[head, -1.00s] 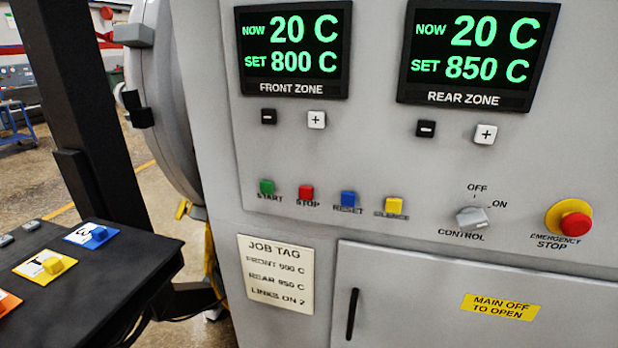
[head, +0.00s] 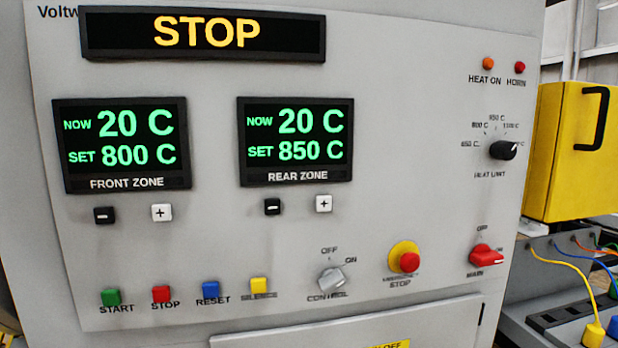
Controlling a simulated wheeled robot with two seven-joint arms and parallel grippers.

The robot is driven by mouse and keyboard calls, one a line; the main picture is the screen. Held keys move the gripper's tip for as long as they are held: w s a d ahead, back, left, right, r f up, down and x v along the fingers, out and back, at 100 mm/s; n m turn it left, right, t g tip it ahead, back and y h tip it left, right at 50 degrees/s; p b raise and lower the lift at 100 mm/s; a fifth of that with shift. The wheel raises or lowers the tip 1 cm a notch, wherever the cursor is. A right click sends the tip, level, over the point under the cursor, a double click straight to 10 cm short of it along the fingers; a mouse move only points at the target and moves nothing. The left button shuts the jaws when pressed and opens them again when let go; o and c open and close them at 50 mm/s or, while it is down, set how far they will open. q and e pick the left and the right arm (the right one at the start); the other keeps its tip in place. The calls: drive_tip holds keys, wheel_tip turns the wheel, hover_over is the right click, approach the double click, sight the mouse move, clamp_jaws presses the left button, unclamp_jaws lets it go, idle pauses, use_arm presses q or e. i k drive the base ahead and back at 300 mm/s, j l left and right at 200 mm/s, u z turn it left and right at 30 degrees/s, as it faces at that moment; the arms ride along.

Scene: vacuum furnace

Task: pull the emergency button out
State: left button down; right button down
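The emergency stop button (head: 409,262) is a red mushroom head on a yellow round base, low on the right half of the grey furnace panel (head: 400,150). It stands between the grey control knob and the red main switch. I cannot tell from this angle whether it is pressed in or out. A wide display (head: 203,33) at the top reads STOP in yellow letters. Neither of my grippers is in view.
The grey control knob (head: 331,281) is left of the button and the red main switch (head: 486,255) right of it. The black heat limit knob (head: 503,150) is above. A yellow box (head: 575,150) and a bench with cables stand at the right.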

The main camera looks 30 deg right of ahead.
sight(409, 261)
drive_tip(key=z, duration=1.5)
